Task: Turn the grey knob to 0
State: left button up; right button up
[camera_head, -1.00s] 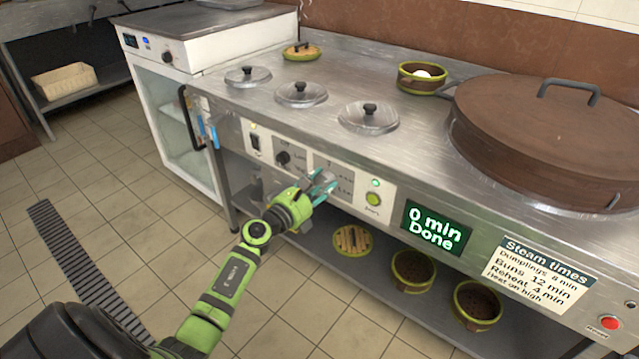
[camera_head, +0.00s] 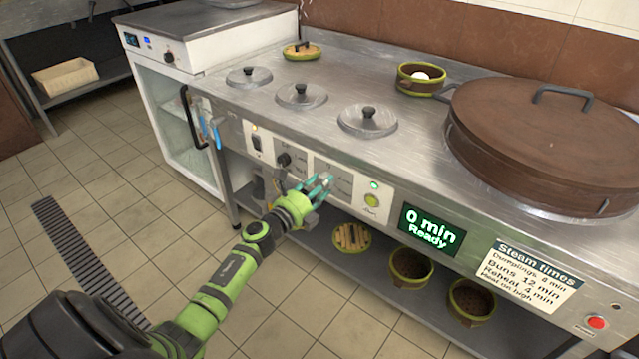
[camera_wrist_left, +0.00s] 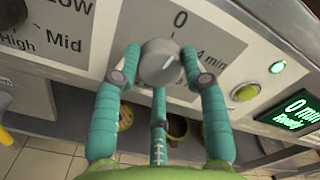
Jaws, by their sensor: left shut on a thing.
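The grey knob (camera_wrist_left: 160,63) is on the white front panel, just below a printed 0, in the left wrist view. A faint mark shows on its face, but I cannot tell exactly which number it points to. My left gripper (camera_wrist_left: 161,75) is shut on the knob, with teal fingers at its left and right sides and a third below. In the head view the left gripper (camera_head: 316,187) reaches the panel and mostly hides the knob. The green display (camera_head: 431,230) reads "0 min Ready". My right gripper is not in view.
A black knob (camera_head: 284,159) marked with heat levels sits left of the grey one. A green button (camera_head: 371,201) and a lit green lamp (camera_head: 375,185) are to the right. A red button (camera_head: 597,322) is far right.

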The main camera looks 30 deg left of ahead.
pick_arm(q)
jog(key=shift+s+d+f+n, duration=0.1)
jog(key=shift+d+f+n, duration=0.2)
jog(key=shift+n, duration=0.3)
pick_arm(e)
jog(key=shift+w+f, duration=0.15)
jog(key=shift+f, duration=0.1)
pick_arm(q)
jog(key=o, duration=1)
jog(key=shift+o, duration=0.8)
jog(key=s+a, duration=0.1)
jog(key=s, duration=1.1)
jog(key=shift+r, duration=0.15)
jog(key=shift+w+a, duration=0.1)
